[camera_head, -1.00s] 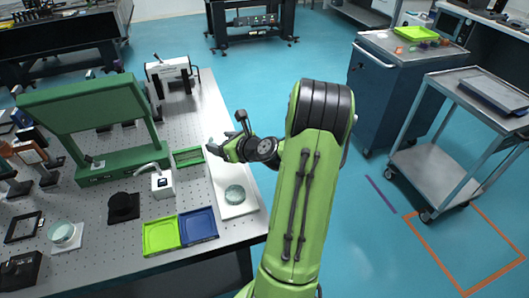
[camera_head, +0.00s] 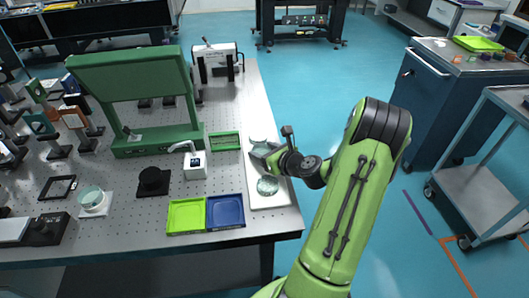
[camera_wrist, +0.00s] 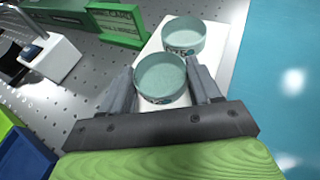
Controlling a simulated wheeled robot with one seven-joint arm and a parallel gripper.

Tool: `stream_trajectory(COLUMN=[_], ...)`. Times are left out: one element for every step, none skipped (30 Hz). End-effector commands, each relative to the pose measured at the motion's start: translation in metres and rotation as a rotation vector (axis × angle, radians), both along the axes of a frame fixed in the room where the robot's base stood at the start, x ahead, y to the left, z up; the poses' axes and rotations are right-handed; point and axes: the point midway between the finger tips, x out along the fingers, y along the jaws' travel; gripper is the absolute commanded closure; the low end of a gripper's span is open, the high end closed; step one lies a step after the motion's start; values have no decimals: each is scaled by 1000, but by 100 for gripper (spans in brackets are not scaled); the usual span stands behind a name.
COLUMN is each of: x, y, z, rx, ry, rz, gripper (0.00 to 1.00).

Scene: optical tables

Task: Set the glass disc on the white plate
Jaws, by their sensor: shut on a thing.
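The white plate (camera_head: 257,203) is a long board along the right edge of the optical table; it also shows in the wrist view (camera_wrist: 226,30). My gripper (camera_wrist: 163,72) is shut on a pale green glass disc (camera_wrist: 160,80), with a finger on each side. Another such disc (camera_wrist: 184,36) sits on the plate just beyond. In the head view my gripper (camera_head: 260,153) is over the plate; a disc (camera_head: 267,187) shows at the plate's near part and a pale round edge behind the fingers. I cannot tell there which disc is held, nor whether it touches the plate.
Another glass disc (camera_head: 91,197) sits on a small white square at left. Floor lies right.

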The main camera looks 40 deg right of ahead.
Motion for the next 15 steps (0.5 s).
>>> stream_trajectory(x=[0,0,0,0,0,0,0,0,0,0,0,0,0,0,0], y=[0,0,0,0,0,0,0,0,0,0,0,0,0,0,0], z=[-2,-2,-1,-1,-1,-1,-1,-1,-1,-1,-1,-1,-1,0,3], rx=[0,0,0,0,0,0,0,0,0,0,0,0,0,0,0], ry=[0,0,0,0,0,0,0,0,0,0,0,0,0,0,0], rz=[0,0,0,0,0,0,0,0,0,0,0,0,0,0,-1], gripper=[36,32,26,21,16,12,12,12,12,12,12,12,12,12,12])
